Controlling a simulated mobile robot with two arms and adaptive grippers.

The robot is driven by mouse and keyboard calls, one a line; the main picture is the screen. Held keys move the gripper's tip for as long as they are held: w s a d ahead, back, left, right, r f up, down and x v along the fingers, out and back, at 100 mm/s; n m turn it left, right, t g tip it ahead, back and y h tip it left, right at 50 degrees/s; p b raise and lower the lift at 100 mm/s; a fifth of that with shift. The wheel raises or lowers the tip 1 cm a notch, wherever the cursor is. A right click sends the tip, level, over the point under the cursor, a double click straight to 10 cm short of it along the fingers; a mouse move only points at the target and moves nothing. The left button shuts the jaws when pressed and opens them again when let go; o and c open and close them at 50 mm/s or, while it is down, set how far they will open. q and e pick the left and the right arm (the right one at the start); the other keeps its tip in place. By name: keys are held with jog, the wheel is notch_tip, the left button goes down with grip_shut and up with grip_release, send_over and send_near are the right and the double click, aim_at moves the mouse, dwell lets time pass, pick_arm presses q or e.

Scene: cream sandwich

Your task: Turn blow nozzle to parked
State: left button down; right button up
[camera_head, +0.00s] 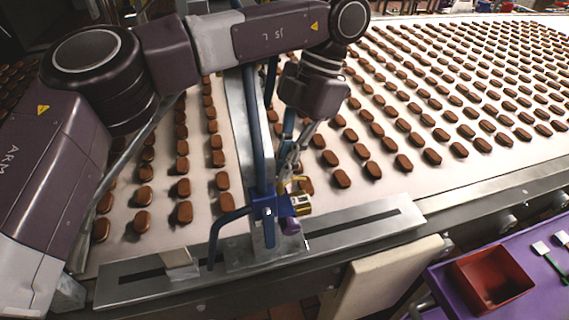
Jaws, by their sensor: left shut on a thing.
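A blue pipe stand (258,130) rises from a slotted metal plate (350,231) at the near edge of the conveyor. At its foot is a blue clamp with the blow nozzle (300,203), a fitting with a brass-coloured part and a purple end. My left gripper (287,184) comes down from above, just right of the pipe, with its fingers at the brass-coloured part. It is shut on the blow nozzle; the exact contact is small and partly hidden. I cannot read any parked mark. My right gripper is not in view.
Rows of brown biscuits (403,163) lie on the pale conveyor on both sides of the stand. A blue bent handle (214,238) sticks out left of the stand. At lower right, a dark red bin (490,280) sits on a purple surface (545,290) near white-headed tools.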

pick_arm(q)
jog(key=shift+w+r+n, duration=0.1)
jog(key=shift+n, duration=0.5)
jog(key=c, duration=2.4)
grip_release()
jog(key=v, duration=0.7)
jog(key=shift+w+r, duration=0.15)
jog(key=shift+r, duration=0.1)
